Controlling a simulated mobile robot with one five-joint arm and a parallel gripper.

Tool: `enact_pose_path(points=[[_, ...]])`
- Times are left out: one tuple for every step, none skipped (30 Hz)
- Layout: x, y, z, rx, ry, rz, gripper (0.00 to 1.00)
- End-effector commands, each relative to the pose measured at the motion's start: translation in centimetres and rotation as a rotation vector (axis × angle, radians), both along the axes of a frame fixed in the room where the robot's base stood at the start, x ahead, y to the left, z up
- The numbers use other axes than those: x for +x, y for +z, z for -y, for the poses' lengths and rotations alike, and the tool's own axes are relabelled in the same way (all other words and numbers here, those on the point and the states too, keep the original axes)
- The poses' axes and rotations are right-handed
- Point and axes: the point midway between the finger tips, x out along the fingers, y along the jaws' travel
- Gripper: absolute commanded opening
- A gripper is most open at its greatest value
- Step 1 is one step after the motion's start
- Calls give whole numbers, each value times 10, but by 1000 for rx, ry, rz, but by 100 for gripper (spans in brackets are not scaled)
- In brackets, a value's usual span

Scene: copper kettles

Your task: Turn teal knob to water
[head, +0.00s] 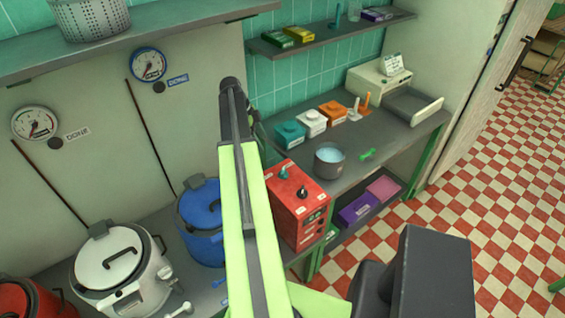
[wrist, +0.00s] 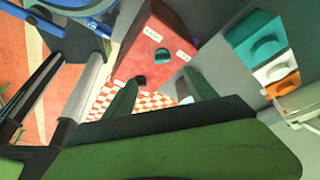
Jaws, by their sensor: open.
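The teal knob (head: 283,172) sits on the sloped top of a red box (head: 312,222), with a black knob (head: 302,193) nearer the front edge. In the wrist view the teal knob (wrist: 162,55) lies between two small white labels (wrist: 152,34), too small to read surely. The black knob (wrist: 140,80) shows below it there. My gripper (wrist: 160,93) is open and empty, its two dark fingers apart, with the red box beyond them. It does not appear to touch the teal knob. In the head view my arm hides most of the gripper.
A blue kettle (head: 201,222) and a white kettle (head: 118,268) stand left of the box. Teal, white and orange blocks (head: 311,122) and a water pot (head: 329,160) stand on the grey counter behind. A shelf (head: 330,36) hangs above. Checkered floor is open at right.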

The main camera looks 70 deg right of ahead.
Motion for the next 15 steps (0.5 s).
enact_pose_path(points=[[-10, 3, 9, -13, -46, -3, 65], [-15, 4, 12, -17, -64, -6, 65], [-18, 4, 14, -21, -78, -7, 65], [-19, 3, 14, -23, -82, -6, 65], [-19, 3, 14, -23, -83, -6, 65], [-19, 2, 13, -23, -82, -6, 65], [-19, 1, 13, -23, -82, -6, 65], [-19, -1, 13, -23, -81, -6, 65], [-20, -3, 13, -23, -81, -6, 65], [-21, -6, 13, -23, -81, -6, 65], [-21, -9, 13, -23, -80, -5, 65], [-23, -14, 14, -23, -80, -5, 65], [-24, -18, 14, -23, -80, -5, 65], [-26, -23, 14, -23, -80, -5, 65], [-28, -30, 15, -22, -79, -5, 65]])
